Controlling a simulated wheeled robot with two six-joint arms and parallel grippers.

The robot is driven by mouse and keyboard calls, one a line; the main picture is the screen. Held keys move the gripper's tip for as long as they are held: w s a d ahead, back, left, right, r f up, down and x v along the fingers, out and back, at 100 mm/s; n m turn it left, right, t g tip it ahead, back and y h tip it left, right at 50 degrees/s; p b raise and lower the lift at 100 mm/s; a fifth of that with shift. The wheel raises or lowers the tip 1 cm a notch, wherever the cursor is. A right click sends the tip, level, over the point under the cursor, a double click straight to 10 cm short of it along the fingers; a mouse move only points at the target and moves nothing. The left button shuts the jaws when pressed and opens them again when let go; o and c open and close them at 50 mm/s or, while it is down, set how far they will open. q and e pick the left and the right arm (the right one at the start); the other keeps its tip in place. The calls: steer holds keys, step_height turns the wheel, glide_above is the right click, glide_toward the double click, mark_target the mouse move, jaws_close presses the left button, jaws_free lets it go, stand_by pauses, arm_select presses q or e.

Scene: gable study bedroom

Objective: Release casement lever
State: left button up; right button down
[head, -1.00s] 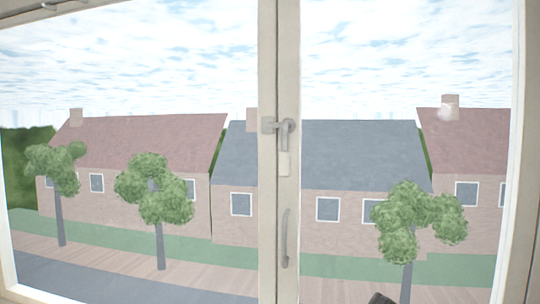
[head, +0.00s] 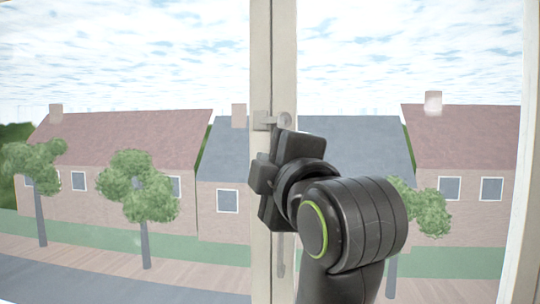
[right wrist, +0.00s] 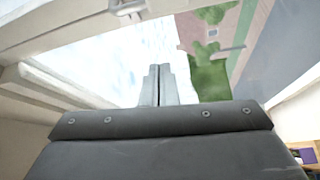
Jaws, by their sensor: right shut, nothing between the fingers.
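The casement lever (head: 285,120) is a grey metal handle on the cream middle stile (head: 262,60) where the two sashes meet. Only its top and the catch beside it show in the head view; my gripper hides the rest. My right gripper (head: 261,174) is in front of the stile, just below the lever's top. In the right wrist view its fingers (right wrist: 160,84) are together with nothing between them. A pale metal fitting (right wrist: 128,7) shows at the top edge there, apart from the fingertips; I cannot tell whether it is the lever. My left gripper is not in view.
The lower end of a grab handle (head: 281,268) shows below my gripper on the stile. Window glass lies on both sides, with the frame's right side (head: 524,180) at the right. Houses and trees are outside.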

steer(key=shift+w, duration=0.1)
steer(key=w+p, duration=0.6)
steer(key=w, duration=0.3)
steer(key=shift+w+d, duration=0.2)
steer(key=shift+d, duration=0.2)
steer(key=shift+a+r, duration=0.1)
steer(key=shift+w, duration=0.1)
